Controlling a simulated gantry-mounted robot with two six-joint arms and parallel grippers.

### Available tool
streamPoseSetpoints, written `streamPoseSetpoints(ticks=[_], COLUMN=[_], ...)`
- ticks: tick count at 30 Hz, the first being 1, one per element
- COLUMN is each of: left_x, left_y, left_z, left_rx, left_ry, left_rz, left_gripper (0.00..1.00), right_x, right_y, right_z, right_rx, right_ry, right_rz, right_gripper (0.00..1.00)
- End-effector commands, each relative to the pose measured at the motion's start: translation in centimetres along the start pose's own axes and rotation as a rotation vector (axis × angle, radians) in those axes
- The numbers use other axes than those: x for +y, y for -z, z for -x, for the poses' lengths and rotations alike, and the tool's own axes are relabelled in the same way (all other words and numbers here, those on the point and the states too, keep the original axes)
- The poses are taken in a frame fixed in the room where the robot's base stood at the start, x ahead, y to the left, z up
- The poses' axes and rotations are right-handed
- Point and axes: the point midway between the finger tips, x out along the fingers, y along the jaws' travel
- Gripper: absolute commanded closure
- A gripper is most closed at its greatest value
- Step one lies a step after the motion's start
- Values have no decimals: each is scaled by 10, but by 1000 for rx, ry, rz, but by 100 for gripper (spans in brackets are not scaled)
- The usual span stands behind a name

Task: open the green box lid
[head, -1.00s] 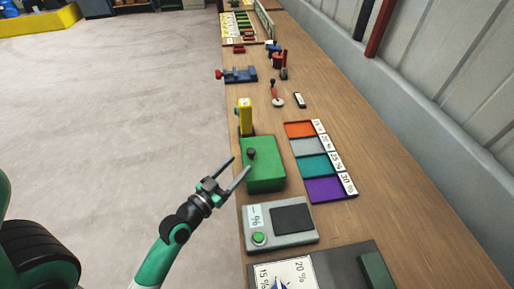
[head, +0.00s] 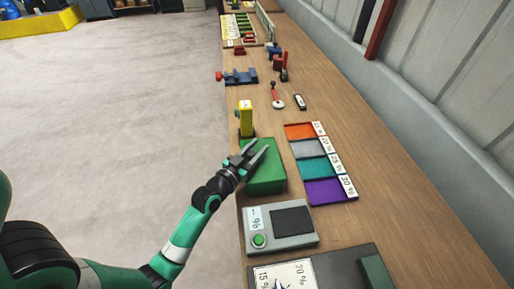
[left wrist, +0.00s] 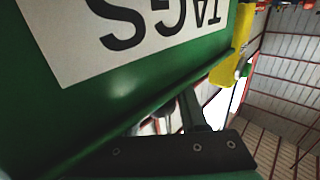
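The green box (head: 267,184) stands on the bench with its lid down; its dark knob is hidden behind my left gripper. My left gripper (head: 261,146) is over the box's left part, its two fingers apart and pointing to the upper right. I cannot tell whether the knob is between the fingers. In the left wrist view the box's green side (left wrist: 60,120) fills the left, very close, with a white label (left wrist: 150,30) reading "TAGS" upside down. My right gripper is not in view.
A yellow device (head: 246,118) stands just behind the box. Coloured trays (head: 318,168) lie to its right, and a grey scale (head: 281,228) is in front. Bare bench lies farther right; the bench's left edge is close to the box.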

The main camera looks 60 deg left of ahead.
Motion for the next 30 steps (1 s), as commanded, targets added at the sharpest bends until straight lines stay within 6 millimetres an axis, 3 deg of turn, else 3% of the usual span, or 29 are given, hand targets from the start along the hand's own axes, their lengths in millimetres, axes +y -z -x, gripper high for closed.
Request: streamPoseSetpoints(ticks=[1, 6, 30], left_x=[0, 0, 0], left_y=[0, 0, 0], left_z=[0, 0, 0], left_rx=[0, 0, 1], left_ry=[0, 0, 0], left_rz=[0, 0, 0], left_gripper=[69, 99, 100], right_x=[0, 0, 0], right_y=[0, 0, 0], right_z=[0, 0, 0], right_rx=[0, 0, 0], right_ry=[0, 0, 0], right_rz=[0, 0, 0], right_gripper=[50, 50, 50])
